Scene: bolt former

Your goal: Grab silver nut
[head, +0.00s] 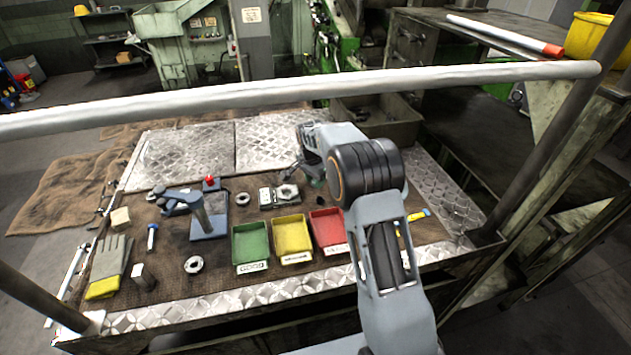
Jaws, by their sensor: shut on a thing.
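My gripper (297,172) reaches down near the back middle of the workbench, partly hidden by my arm. A silver hex nut (287,190) shows right at its fingertips, over the right part of a small light plate (266,197). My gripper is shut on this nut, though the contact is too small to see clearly. I cannot tell whether the nut touches the plate. Another ring-shaped nut (243,198) lies to the left, and a larger silver one (194,265) lies at the front left.
Green (251,246), yellow (292,239) and red (329,231) trays stand in front of my gripper. A blue-grey tool stand (208,222), a glove (109,266) and a bolt (152,237) are left. A metal rail (300,87) crosses the view above the bench.

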